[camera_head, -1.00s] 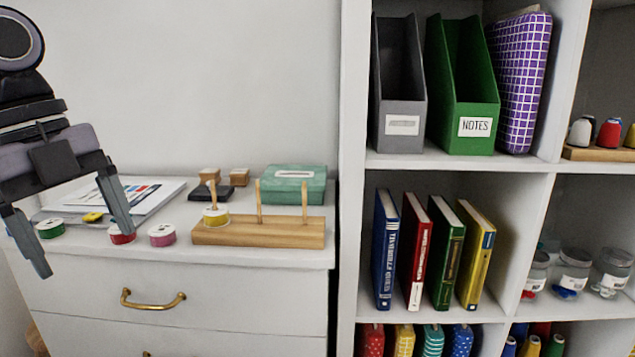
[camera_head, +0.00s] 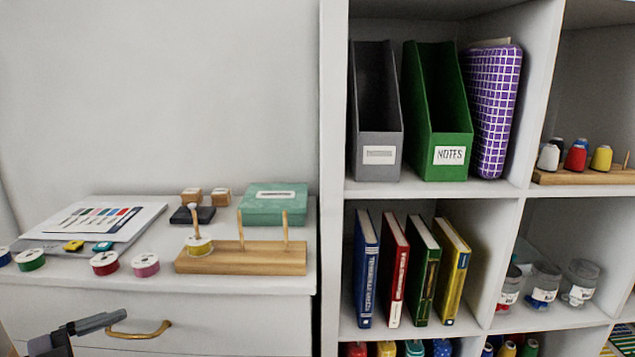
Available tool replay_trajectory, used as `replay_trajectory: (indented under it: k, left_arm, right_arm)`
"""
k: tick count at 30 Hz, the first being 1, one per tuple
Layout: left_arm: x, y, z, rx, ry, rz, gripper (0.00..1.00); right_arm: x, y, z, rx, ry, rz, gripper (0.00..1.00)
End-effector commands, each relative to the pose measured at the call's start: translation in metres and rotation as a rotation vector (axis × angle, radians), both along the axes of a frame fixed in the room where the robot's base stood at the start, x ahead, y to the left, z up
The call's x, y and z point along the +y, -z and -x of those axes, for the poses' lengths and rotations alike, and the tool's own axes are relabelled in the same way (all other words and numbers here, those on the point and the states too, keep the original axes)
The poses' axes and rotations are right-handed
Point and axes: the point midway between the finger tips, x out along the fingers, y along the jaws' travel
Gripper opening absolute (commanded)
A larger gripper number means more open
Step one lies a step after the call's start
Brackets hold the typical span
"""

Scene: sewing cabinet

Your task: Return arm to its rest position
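My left gripper (camera_head: 85,335) shows only in part at the bottom left of the head view, in front of the drawer. One dark finger is seen, pointing right near the brass drawer handle (camera_head: 140,331); the rest is cut off by the frame. I see nothing held in the part that shows, and cannot tell how far apart the fingers are. My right gripper is not in view. A wooden spool stand (camera_head: 240,260) with three pegs stands on the cabinet top.
Green (camera_head: 30,260), red (camera_head: 105,263) and pink (camera_head: 146,265) spools lie along the cabinet's front edge, with a blue one at far left. Papers (camera_head: 95,220), stamps and a teal box (camera_head: 275,204) stand behind. A shelf unit (camera_head: 335,150) rises at the right.

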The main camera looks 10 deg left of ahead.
Motion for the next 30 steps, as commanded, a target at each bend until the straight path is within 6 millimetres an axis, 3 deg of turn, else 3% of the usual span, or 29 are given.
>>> replay_trajectory:
  k: [5,10,14,18,24,30]
  left_arm:
    - [-0.003,0.050,0.016,0.070,-0.224,0.111,0.85]
    - [-0.019,0.102,0.040,0.193,-0.416,0.179,0.85]
    - [-0.043,0.139,0.065,0.318,-0.536,0.218,0.85]
    - [-0.079,0.171,0.094,0.471,-0.630,0.251,0.85]
    - [-0.129,0.195,0.127,0.650,-0.685,0.281,0.85]
    - [-0.149,0.201,0.138,0.717,-0.694,0.290,0.85]
  right_arm:
    - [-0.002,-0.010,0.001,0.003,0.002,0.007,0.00]
    - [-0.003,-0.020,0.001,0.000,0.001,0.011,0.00]
    - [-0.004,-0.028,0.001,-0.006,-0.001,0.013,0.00]
    - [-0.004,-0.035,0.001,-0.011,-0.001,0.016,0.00]
    - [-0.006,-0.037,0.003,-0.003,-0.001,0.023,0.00]
    - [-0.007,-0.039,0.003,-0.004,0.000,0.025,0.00]
